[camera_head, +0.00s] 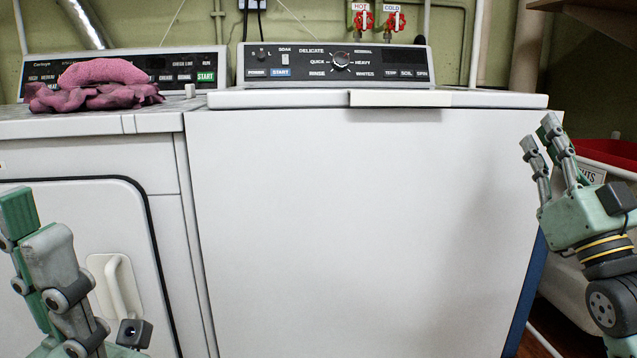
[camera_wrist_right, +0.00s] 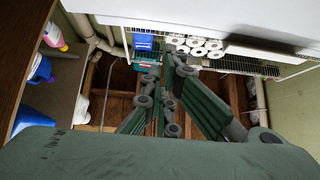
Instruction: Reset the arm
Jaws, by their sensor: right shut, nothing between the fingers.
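My right gripper (camera_head: 540,134) is at the right side of the head view, beside the front right edge of the washing machine (camera_head: 340,220). Its fingers point up and it is shut with nothing between the fingers. In the right wrist view its green and grey fingers (camera_wrist_right: 165,85) also show, with no object held. My left gripper (camera_head: 22,222) is at the lower left of the head view, in front of the dryer door. It is cut off by the frame, so I cannot tell whether it is open or shut.
The washer lid (camera_head: 250,98) is closed. A red bin (camera_head: 605,152) stands at far right.

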